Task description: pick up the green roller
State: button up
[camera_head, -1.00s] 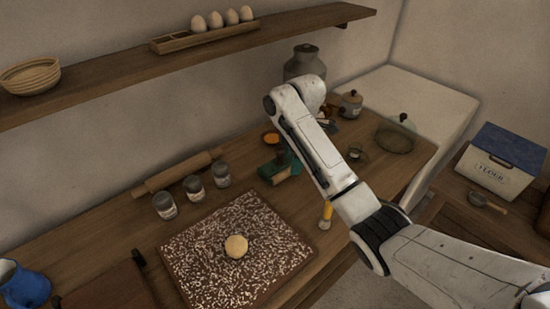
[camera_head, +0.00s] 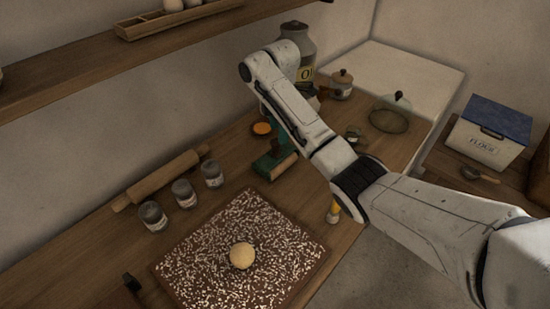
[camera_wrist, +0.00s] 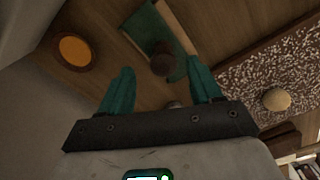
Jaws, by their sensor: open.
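The green roller (camera_head: 272,163) is a green piece with a pale wooden part, lying on the wooden counter behind the floured board. My arm partly covers it in the head view. In the wrist view the green piece (camera_wrist: 178,22) lies beyond my fingers, with a dark round knob or handle end in front of it. My gripper (camera_wrist: 162,68) has two teal fingers spread wide. It is open and empty, above the counter, with the green piece seen between and past the fingertips. I cannot tell the height gap.
A floured board (camera_head: 215,240) with a dough ball (camera_head: 242,256) lies in front. Three jars and a rolling pin (camera_head: 160,178) stand left. An orange dish (camera_head: 262,128) is close behind the roller. A large canister (camera_head: 305,55) stands behind my arm. A shelf (camera_head: 90,65) overhangs the back.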

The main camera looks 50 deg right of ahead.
aim_at(276, 140)
jog(key=shift+w+a+f+p, duration=0.1)
jog(key=shift+a+f+p, duration=0.1)
jog(key=shift+f, duration=0.9)
jog(key=shift+s+a+f+p, duration=0.15)
jog(key=shift+f+p, duration=0.1)
jog(key=shift+f, duration=0.9)
jog(key=shift+w+a+f+p, duration=0.15)
jog(key=shift+a+f+p, duration=0.05)
jog(key=shift+f, duration=0.9)
jog(key=c, duration=1.1)
jog(key=shift+r, duration=0.1)
